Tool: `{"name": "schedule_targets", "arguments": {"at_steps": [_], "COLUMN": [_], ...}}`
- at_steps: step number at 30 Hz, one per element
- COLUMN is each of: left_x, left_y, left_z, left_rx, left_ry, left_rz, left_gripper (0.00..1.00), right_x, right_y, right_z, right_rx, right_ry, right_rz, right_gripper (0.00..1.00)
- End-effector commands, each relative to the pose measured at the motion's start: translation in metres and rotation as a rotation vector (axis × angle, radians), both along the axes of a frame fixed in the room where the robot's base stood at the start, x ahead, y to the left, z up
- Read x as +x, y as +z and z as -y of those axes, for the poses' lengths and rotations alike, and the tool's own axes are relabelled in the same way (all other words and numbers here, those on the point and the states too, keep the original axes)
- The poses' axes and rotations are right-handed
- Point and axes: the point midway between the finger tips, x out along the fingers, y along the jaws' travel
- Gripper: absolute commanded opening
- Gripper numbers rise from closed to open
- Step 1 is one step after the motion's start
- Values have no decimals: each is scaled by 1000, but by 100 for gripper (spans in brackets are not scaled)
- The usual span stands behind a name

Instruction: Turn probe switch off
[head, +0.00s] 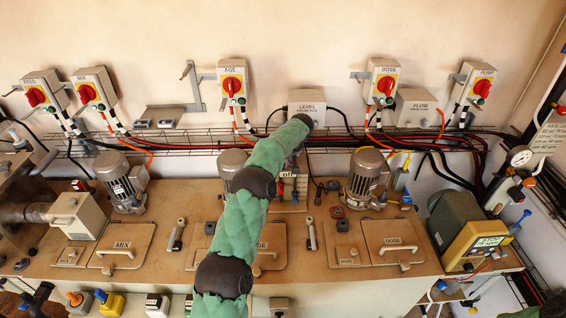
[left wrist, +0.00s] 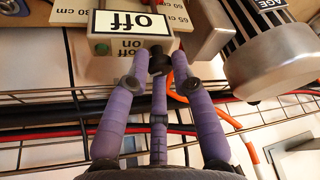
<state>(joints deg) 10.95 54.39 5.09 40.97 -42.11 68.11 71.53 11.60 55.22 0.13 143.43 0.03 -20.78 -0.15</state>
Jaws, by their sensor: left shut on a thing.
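The probe switch box (left wrist: 130,38) is in the left wrist view, which looks upside down. A small black switch lever (left wrist: 156,64) sticks out of the box. My left gripper (left wrist: 157,60), with purple fingers, is shut on this lever. In the head view my green left arm reaches over the bench to the wall side, and its fingers are mostly hidden. The lever's exact position is hard to tell.
The AGE motor (head: 232,162) stands left of the box, and the DOSE motor (head: 365,175) right of it. A wire cable rack (head: 190,142) with several cables runs behind. The LEVEL box (head: 307,106) is on the wall. Bench lids (head: 392,240) lie in front.

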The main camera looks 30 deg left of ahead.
Motion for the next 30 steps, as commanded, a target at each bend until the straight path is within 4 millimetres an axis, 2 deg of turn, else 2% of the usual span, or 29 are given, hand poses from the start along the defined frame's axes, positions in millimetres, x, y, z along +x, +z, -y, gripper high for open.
{"name": "schedule_targets", "arguments": {"at_steps": [1,9,23,24,26,30], "left_x": [3,4,4,4,4,3], "left_y": [8,8,9,9,9,6], "left_z": [-3,-3,-5,-5,-5,-3], "left_rx": [6,6,8,8,8,6], "left_ry": [22,93,106,106,105,104], "left_rz": [16,18,20,20,19,12], "left_gripper": [0,0,0,30,47,48], "right_x": [0,0,0,0,0,0], "right_y": [2,5,5,5,5,5], "right_z": [0,0,0,0,0,0], "right_rx": [0,0,0,0,0,0], "right_ry": [0,0,0,0,0,0], "right_rz": [0,0,0,0,0,0], "right_gripper": [40,40,40,40,40,40]}}
